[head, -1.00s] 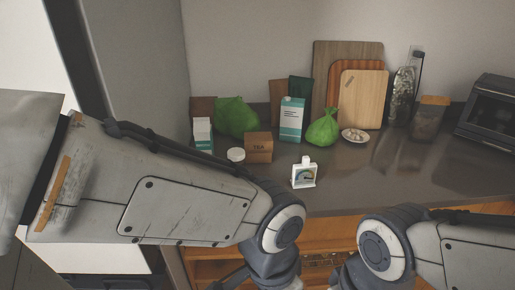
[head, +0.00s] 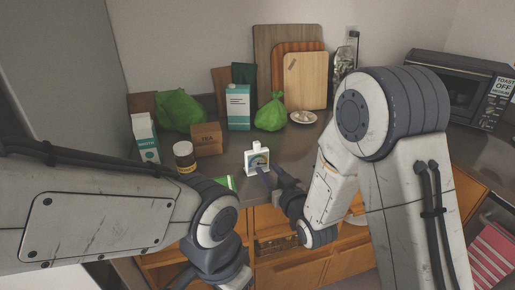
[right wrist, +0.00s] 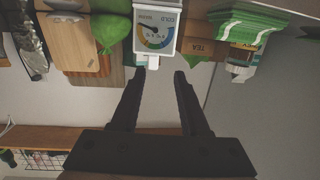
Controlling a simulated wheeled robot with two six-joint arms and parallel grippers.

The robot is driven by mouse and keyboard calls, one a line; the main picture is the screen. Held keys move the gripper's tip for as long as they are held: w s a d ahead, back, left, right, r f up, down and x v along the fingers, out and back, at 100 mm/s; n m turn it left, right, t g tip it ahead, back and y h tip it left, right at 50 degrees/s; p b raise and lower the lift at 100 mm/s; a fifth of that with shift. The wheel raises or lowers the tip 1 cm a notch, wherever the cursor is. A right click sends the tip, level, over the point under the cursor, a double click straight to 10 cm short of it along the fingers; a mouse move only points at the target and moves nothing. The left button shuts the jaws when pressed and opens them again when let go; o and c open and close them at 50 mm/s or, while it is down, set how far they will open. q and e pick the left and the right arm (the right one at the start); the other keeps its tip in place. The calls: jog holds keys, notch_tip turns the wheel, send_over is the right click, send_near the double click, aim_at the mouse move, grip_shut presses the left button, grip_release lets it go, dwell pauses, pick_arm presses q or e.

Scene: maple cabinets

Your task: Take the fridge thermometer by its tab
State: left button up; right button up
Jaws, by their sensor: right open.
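The fridge thermometer (head: 258,162) is a small white upright unit with a coloured dial, standing near the counter's front edge. Its tab (head: 256,145) sticks up from the top. In the right wrist view, where the scene is upside down, the dial face (right wrist: 155,30) and the tab (right wrist: 152,62) show. My right gripper (head: 267,178) is open and empty in front of the thermometer. In the right wrist view its fingertips (right wrist: 160,73) are just short of the tab, which lies closer to the left-hand finger. My left arm shows, but its gripper is out of view.
A toaster oven (head: 455,80) is at the right. Wooden drawers (head: 290,268) lie below the counter.

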aim_at(258, 147)
jog(key=shift+w+d+r+t, duration=0.25)
jog(key=shift+d+t, duration=0.2)
jog(key=shift+t, duration=0.05)
jog(key=shift+w+a+r, duration=0.15)
jog(key=shift+w, duration=0.35)
jog(key=p+x, duration=0.1)
jog(key=x, duration=0.6)
jog(key=shift+s+p, duration=0.1)
jog(key=shift+p, duration=0.2)
jog(key=shift+b+x, duration=0.3)
jog(key=shift+x, duration=0.75)
grip_shut()
notch_tip(258, 147, up, 6)
jog(key=p, duration=0.3)
